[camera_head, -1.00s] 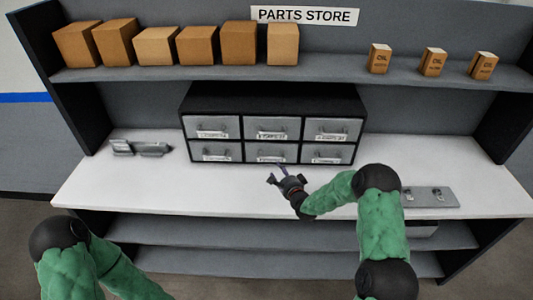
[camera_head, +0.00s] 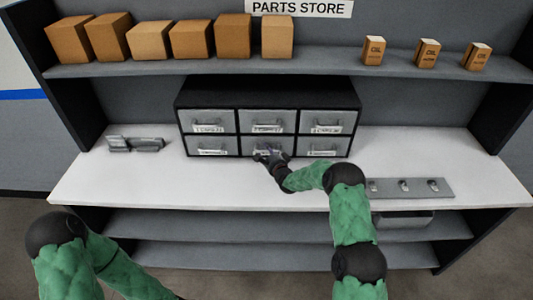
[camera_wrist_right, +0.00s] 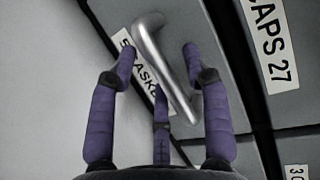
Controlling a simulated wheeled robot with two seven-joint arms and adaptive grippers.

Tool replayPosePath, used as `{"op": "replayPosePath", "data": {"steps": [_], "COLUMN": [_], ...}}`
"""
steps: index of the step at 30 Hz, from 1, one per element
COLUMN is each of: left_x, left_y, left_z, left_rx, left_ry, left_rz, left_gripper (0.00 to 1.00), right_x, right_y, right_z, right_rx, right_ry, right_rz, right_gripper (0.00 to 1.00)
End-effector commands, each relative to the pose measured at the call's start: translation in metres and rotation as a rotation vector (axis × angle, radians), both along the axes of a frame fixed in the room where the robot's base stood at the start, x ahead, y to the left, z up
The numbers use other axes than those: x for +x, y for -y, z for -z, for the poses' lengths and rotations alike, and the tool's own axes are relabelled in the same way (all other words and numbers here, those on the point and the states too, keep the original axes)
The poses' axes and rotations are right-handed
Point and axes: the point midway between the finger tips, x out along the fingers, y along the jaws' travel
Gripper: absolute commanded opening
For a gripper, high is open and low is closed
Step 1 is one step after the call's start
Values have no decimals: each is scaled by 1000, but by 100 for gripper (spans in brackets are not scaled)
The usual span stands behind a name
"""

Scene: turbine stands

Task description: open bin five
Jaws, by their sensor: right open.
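The drawer unit (camera_head: 268,90) is a dark cabinet with two rows of three grey-fronted bins on the white counter. Bin five (camera_head: 259,143) is the lower middle one and looks shut. Its front, with a label that begins "5", also shows in the right wrist view, partly hidden by my fingers. My right gripper (camera_head: 268,153) is at that bin's front. In the right wrist view the gripper (camera_wrist_right: 160,60) is open, with its purple fingers on either side of the silver bar handle (camera_wrist_right: 163,65). I cannot tell whether they touch it. My left gripper is out of view.
Several cardboard boxes (camera_head: 232,36) and small oil cartons (camera_head: 427,53) stand on the upper shelf (camera_head: 310,66). A grey metal piece (camera_head: 135,144) lies at the counter's left. A plate with hooks (camera_head: 412,188) is at the right. The counter (camera_head: 120,182) is mostly clear.

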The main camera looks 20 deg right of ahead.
Motion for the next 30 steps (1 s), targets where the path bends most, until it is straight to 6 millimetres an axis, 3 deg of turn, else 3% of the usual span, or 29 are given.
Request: {"op": "replayPosePath", "data": {"steps": [7,12,23,30], "left_x": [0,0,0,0], "left_y": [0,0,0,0], "left_z": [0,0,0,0], "left_rx": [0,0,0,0], "left_ry": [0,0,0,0], "left_rz": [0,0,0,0], "left_gripper": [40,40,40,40], "right_x": [1,0,-7,-45], "right_y": [0,0,-2,-13], "right_z": [0,0,0,0], "right_rx": [0,0,1,1], "right_ry": [0,0,-1,-3], "right_rz": [0,0,0,-1], "right_gripper": [49,1,0,0]}}
